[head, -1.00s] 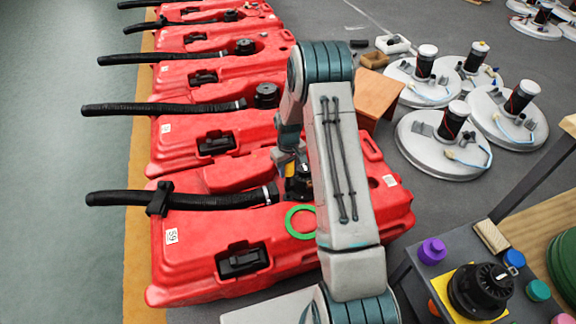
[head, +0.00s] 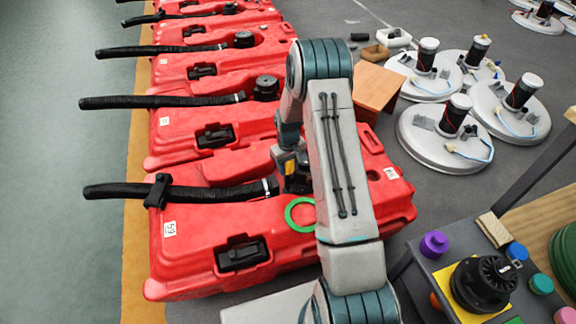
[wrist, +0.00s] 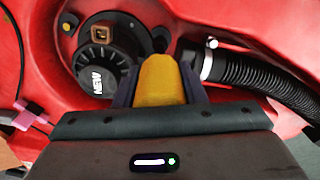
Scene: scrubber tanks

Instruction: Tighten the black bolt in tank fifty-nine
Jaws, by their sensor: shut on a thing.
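Tank fifty-nine is the nearest red tank (head: 190,262), with a white 59 label (head: 169,229) on its left end. My gripper (head: 295,182) is over its far side, partly behind my arm. In the wrist view, my gripper (wrist: 160,92) is shut on a yellow tapered thing (wrist: 158,78), which points at the tank's recess. A small dark bolt-like head (wrist: 160,40) shows just beyond its tip; I cannot tell whether they touch. Another dark bolt-like head (wrist: 68,20) sits at the upper left. Between them is a black round unit marked NEW (wrist: 98,80).
A ribbed black hose (wrist: 255,78) with a pale clamp (wrist: 208,60) lies close right of my gripper. A green ring (head: 301,214) lies on the tank. Other red tanks stand behind. A dark table (head: 405,268) with a black unit (head: 482,284) is at lower right.

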